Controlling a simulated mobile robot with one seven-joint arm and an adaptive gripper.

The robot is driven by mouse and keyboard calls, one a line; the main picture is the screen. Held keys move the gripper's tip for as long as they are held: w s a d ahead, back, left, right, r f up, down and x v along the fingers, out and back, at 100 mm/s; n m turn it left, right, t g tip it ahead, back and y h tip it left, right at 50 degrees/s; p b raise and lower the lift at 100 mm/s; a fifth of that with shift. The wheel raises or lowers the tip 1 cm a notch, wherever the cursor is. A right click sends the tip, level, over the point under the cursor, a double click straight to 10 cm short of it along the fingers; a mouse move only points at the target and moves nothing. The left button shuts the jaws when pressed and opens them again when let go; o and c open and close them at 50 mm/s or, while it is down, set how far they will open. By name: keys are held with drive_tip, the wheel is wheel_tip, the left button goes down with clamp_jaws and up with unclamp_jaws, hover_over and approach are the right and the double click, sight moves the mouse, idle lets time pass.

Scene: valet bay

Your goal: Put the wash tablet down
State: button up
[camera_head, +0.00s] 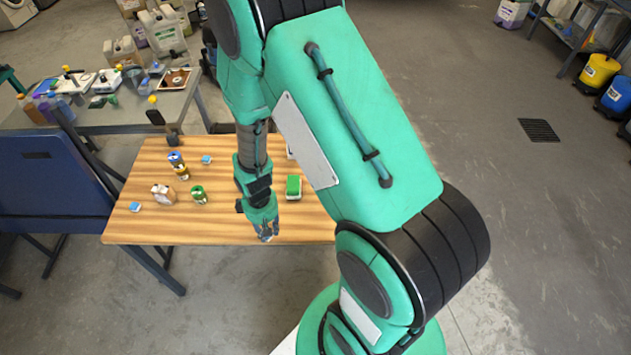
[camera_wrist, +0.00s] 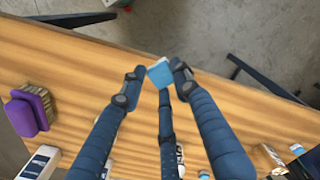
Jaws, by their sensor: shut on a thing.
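The wash tablet (camera_wrist: 160,74) is a small light blue block, pinched between the fingertips of my gripper (camera_wrist: 157,76) in the wrist view. In the head view my gripper (camera_head: 267,234) points down at the near edge of the wooden table (camera_head: 235,226). The tablet is hard to make out there. In the wrist view the tablet overlaps the line of the table edge, and I cannot tell its height above the top. Two similar blue blocks lie on the table, one at the back (camera_head: 206,159) and one at the left (camera_head: 134,206).
A green-topped block (camera_head: 293,186) stands right of my gripper. A purple brush (camera_wrist: 32,110) shows in the wrist view. A green-topped can (camera_head: 198,194), a beige bottle (camera_head: 163,194) and a blue-and-yellow can (camera_head: 178,165) stand left. Table between cans and gripper is clear.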

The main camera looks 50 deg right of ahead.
drive_tip(key=s+d+m, duration=1)
drive_tip(key=s, duration=0.2)
drive_tip(key=shift+s+r, duration=0.15)
drive_tip(key=shift+s, duration=0.15)
drive_tip(key=shift+w+d, duration=0.1)
drive_tip(key=shift+w, duration=0.05)
drive_tip(key=b, duration=0.2)
hover_over(302, 210)
drive_tip(key=shift+d+f, duration=0.1)
drive_tip(key=shift+f, duration=0.7)
drive_tip(key=shift+f+b, duration=0.65)
drive_tip(key=shift+f, duration=1.05)
drive_tip(key=shift+f, duration=0.2)
drive_tip(key=o, duration=0.9)
